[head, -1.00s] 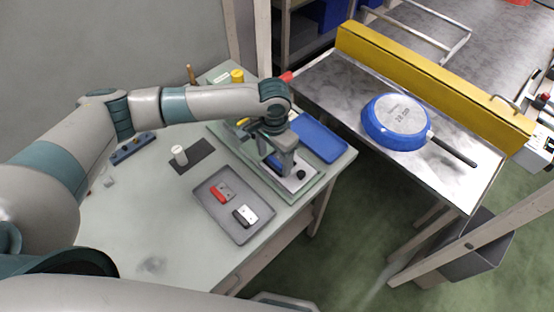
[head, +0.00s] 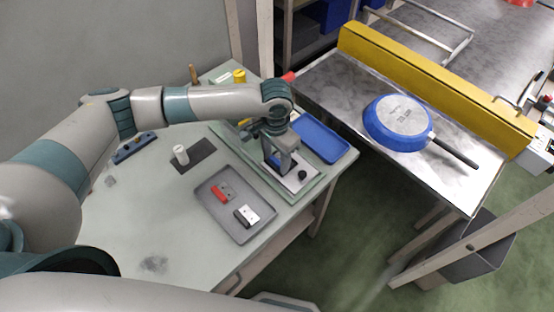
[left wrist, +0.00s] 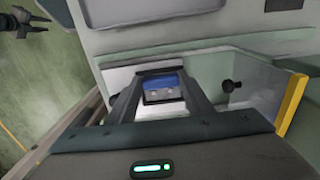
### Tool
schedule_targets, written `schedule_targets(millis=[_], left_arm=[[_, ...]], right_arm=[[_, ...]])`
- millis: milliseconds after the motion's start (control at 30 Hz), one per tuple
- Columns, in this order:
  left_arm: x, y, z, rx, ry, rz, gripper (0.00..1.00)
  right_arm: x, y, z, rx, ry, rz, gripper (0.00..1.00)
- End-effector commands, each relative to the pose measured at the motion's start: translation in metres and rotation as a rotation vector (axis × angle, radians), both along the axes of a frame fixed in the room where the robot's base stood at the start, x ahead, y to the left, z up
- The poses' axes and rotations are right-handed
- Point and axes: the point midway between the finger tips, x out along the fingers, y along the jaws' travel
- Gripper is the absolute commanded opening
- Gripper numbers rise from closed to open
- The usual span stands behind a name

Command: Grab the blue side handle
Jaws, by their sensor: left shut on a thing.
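My left gripper (head: 280,166) points down over the fixture at the back right of the workbench. In the left wrist view its two fingers stand on either side of the blue side handle (left wrist: 160,83), and they are shut on it. The handle is a small blue block with a grey, holed front part. In the head view the fingers mostly hide it. It sits at a pale plate (head: 298,181) with a black knob (head: 302,174). A dark, jaw-like part at the top left of the left wrist view may be my right gripper (left wrist: 22,24); its state is unclear.
A grey tray (head: 233,232) holds a red-ended and a black-ended piece. A blue tray (head: 322,140) lies beside the fixture. A white cylinder (head: 181,154) stands on a dark mat. An upturned blue pan (head: 399,121) lies on the metal conveyor table beside a yellow rail (head: 430,80).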

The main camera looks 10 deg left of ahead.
Motion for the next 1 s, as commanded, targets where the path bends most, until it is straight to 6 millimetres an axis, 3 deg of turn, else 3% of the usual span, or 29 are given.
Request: schedule_targets(millis=[267, 700, 1000], left_arm=[[0.001, 0.0, 0.022, -0.002, -0.002, -0.001, 0.23], [0.001, 0.0, 0.089, -0.002, -0.002, 0.001, 0.23], [0.0, 0.0, 0.1, -0.001, 0.001, 0.001, 0.23]], right_arm=[[0.0, -0.001, -0.009, -0.001, 0.0, 0.001, 0.31], [0.0, -0.004, -0.028, -0.004, 0.0, 0.002, 0.31], [0.0, -0.004, -0.029, -0.004, 0.0, 0.002, 0.31]])
